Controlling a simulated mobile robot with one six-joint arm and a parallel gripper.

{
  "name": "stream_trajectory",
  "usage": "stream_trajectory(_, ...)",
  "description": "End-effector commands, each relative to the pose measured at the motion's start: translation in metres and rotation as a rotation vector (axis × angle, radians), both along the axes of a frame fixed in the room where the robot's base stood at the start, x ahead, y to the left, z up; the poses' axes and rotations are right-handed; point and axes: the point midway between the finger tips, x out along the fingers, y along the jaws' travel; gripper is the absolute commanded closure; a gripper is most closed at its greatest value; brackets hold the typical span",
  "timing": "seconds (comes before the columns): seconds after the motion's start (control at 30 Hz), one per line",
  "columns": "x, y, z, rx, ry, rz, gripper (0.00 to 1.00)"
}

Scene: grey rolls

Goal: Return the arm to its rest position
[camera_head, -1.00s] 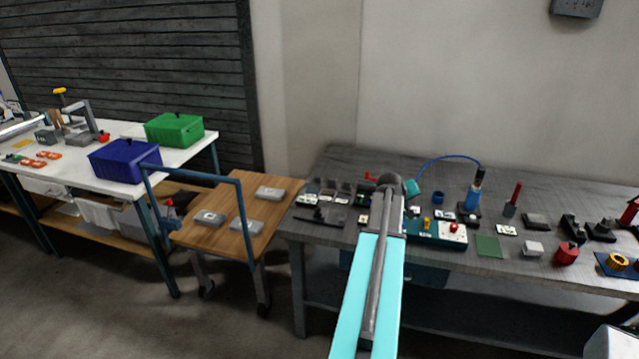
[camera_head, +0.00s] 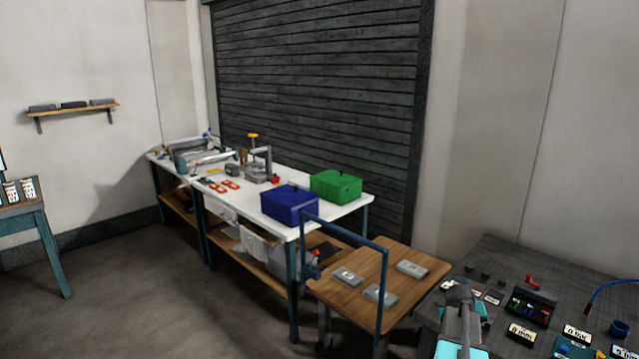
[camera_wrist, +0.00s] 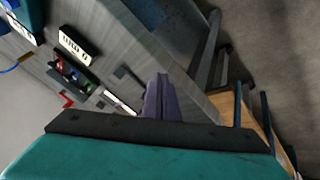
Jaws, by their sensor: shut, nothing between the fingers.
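My gripper (camera_wrist: 160,82) shows in the wrist view as two grey fingers pressed together, with nothing between them. It is over the grey workbench (camera_wrist: 190,70), near that bench's edge. In the head view my arm reaches in from the bottom edge at the lower right, in front of the grey workbench (camera_head: 500,258). The gripper's fingers cannot be made out in that view.
A wooden cart (camera_head: 345,299) with a blue handle and several grey blocks stands left of the workbench. Behind it is a white table (camera_head: 350,206) with a blue bin (camera_head: 290,207) and a green bin (camera_head: 336,187). Open floor (camera_head: 160,290) lies at left.

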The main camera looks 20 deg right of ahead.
Motion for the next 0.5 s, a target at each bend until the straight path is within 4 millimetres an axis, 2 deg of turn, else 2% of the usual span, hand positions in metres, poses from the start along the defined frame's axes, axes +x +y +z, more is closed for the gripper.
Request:
stream_trajectory(0.03,0.011,0.020,-0.006,0.017,0.003,0.020,1.00)
stream_trajectory(0.2,0.043,0.079,-0.026,0.074,0.015,0.076,1.00)
stream_trajectory(0.5,0.082,0.191,-0.058,0.173,0.053,0.176,1.00)
